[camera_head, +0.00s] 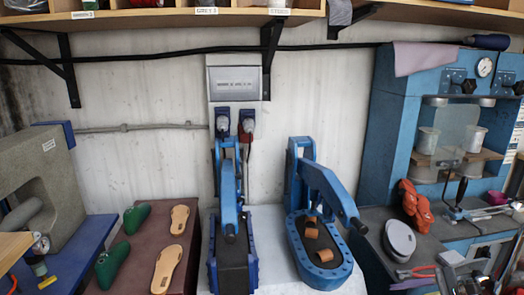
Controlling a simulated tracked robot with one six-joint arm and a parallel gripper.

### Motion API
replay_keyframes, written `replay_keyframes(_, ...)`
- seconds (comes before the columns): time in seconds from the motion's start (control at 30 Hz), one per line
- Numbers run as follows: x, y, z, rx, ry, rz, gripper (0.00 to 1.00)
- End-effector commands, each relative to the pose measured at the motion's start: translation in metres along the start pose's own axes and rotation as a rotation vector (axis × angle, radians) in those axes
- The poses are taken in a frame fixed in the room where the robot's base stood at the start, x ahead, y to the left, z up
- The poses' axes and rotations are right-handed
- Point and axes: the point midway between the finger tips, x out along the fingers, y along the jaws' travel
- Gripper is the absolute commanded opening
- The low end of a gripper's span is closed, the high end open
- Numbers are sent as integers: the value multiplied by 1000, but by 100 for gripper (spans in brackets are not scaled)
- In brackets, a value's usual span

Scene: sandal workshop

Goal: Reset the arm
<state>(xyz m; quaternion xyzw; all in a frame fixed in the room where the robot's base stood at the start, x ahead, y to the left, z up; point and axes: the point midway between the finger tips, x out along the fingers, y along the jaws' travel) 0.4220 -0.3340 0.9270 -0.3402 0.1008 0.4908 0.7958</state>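I see no part that I can make out as my gripper, so its opening and whether it holds anything cannot be seen. Two blue lever machines stand side by side on a pale surface at the centre. The left one (229,190) is narrow and upright over a dark, blue-edged base. The right one (326,190) has a slanted arm over an oval blue base (318,274), where two small brown pieces (311,230) lie.
At left, a brown table (133,272) bears green shoe lasts (112,265) and tan soles (166,270). A grey machine (40,185) stands beyond it. At right, a blue press (391,130) stands behind a bench with a red glove (415,204) and tools. A shelf (150,19) runs overhead.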

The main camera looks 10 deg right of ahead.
Motion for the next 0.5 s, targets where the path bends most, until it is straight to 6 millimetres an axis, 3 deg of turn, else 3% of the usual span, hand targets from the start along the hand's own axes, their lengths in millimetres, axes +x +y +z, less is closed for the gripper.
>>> replay_keyframes(0.2, 24, 23, 35, -125, 117, 192, 48)
replay_keyframes(0.5, 43, 50, 82, -337, 252, 417, 48)
